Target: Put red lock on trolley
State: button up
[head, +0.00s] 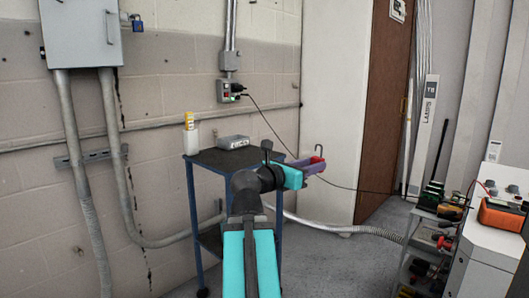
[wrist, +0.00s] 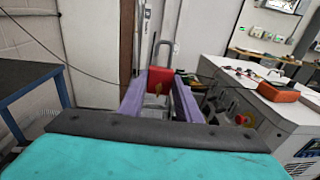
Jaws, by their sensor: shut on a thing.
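My gripper (head: 308,166) is shut on the red lock (wrist: 160,80), which sits between the purple fingers (wrist: 158,98) in the wrist view. The lock's grey shackle points up above the fingers. In the head view only a little of the lock shows at the fingers. The blue-legged trolley (head: 246,168) with a dark top stands behind and left of my gripper. My gripper is off to the right of its top. The trolley's edge (wrist: 30,83) also shows at the left of the wrist view.
A grey box (head: 233,142) and a white bottle with a yellow top (head: 190,135) stand on the trolley's back part. A grey shelf cart (head: 415,252) with tools and a white cabinet (head: 482,245) stand at right. A cable hangs from the wall outlet (head: 229,92).

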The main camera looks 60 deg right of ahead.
aim_at(231, 162)
jog(key=z, duration=0.05)
jog(key=k, duration=0.65)
jog(key=u, duration=0.35)
jog(key=i, duration=1.7)
jog(key=z, duration=0.25)
